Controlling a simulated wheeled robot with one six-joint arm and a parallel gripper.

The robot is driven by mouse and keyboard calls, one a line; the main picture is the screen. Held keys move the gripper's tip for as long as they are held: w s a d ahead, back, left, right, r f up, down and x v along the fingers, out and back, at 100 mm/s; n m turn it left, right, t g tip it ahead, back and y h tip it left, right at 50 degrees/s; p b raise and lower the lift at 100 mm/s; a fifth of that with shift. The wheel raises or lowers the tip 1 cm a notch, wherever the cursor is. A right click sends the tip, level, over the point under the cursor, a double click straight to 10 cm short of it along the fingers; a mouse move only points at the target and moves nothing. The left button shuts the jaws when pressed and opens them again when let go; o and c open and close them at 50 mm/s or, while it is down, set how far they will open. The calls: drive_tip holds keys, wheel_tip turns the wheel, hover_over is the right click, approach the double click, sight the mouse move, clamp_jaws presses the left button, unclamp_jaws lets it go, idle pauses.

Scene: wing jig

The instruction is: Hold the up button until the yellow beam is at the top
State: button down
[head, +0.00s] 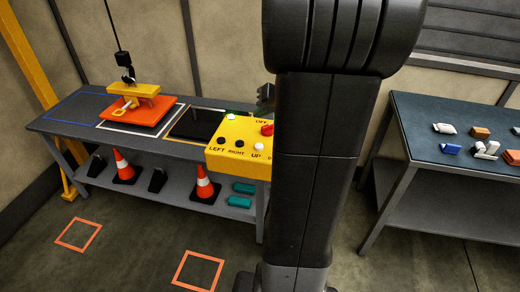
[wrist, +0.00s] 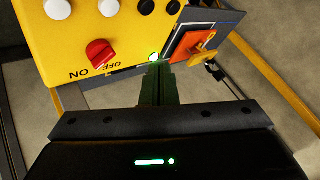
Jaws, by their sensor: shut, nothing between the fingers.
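The yellow control box (head: 226,157) has two black buttons marked LEFT and RIGHT, a white UP button (head: 258,147) and a red knob (head: 267,129). In the wrist view the box is upside down, with the UP button (wrist: 108,7) at the top edge and the knob (wrist: 100,52) by ON and OFF. My gripper (wrist: 157,68) is shut and empty, its tips near a bright greenish lamp (wrist: 155,57), apart from the UP button. The yellow beam (head: 132,90) hangs low from a hook, just over or on an orange plate (head: 137,112); contact is unclear.
The plate lies in a white outline on a grey bench (head: 60,127). A dark panel (head: 197,124) lies beside it. Cones stand on the shelf below. A second table (head: 410,120) with small parts stands right. My arm hides the box's right side in the head view.

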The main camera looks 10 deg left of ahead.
drive_tip(key=shift+s, duration=0.15)
drive_tip(key=b, duration=0.5)
hover_over(262, 147)
wheel_tip(262, 147, down, 7)
drive_tip(key=shift+f, duration=0.2)
drive_tip(key=shift+f+b, duration=0.65)
drive_tip(key=shift+b, duration=0.2)
drive_tip(key=shift+f, duration=0.1)
idle(1.1)
drive_tip(key=shift+f+b, duration=0.3)
drive_tip(key=shift+b, duration=0.35)
drive_tip(key=shift+f+b, duration=0.45)
drive_tip(key=shift+b, duration=0.05)
idle(3.6)
